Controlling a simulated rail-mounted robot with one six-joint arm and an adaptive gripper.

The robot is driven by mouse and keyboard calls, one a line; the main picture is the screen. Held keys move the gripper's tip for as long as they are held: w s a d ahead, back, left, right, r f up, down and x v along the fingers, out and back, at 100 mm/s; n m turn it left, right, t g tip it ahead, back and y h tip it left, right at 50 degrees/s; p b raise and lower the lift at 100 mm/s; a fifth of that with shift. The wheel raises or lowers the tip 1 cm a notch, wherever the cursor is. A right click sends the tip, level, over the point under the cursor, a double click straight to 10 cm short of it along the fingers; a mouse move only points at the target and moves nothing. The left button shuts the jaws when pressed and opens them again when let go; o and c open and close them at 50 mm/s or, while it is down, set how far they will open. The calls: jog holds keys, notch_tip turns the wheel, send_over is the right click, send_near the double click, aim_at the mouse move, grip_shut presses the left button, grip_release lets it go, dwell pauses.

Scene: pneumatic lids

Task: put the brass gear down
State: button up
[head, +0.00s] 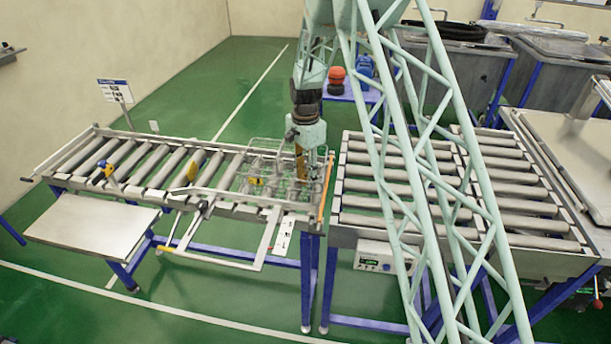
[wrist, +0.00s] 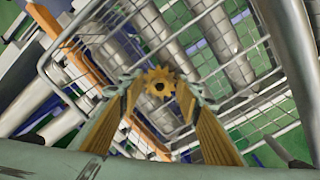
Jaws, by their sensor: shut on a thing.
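The brass gear (wrist: 159,82) is a small toothed disc with a dark central hole. It sits between the fingertips of my gripper (wrist: 158,90) in the wrist view, and the fingers are shut on it. Below it in that view is an open wire basket (wrist: 52,78), with rollers showing through the mesh. In the head view my gripper (head: 301,168) points down over the right end of the left roller conveyor, at the right side of the wire basket (head: 249,152). The gear cannot be made out in the head view.
The left roller conveyor (head: 130,175) and right roller conveyor (head: 375,175) stand end to end with a gap between. An orange bar (head: 326,188) is at the gap. A steel side table (head: 90,225) stands at front left. Grey tanks (head: 440,70) stand behind.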

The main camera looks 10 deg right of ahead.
jog(key=o, duration=1)
jog(key=shift+r, duration=0.1)
notch_tip(320, 180, up, 12)
jog(key=shift+f, duration=0.1)
jog(key=shift+r, duration=0.2)
dwell(0.8)
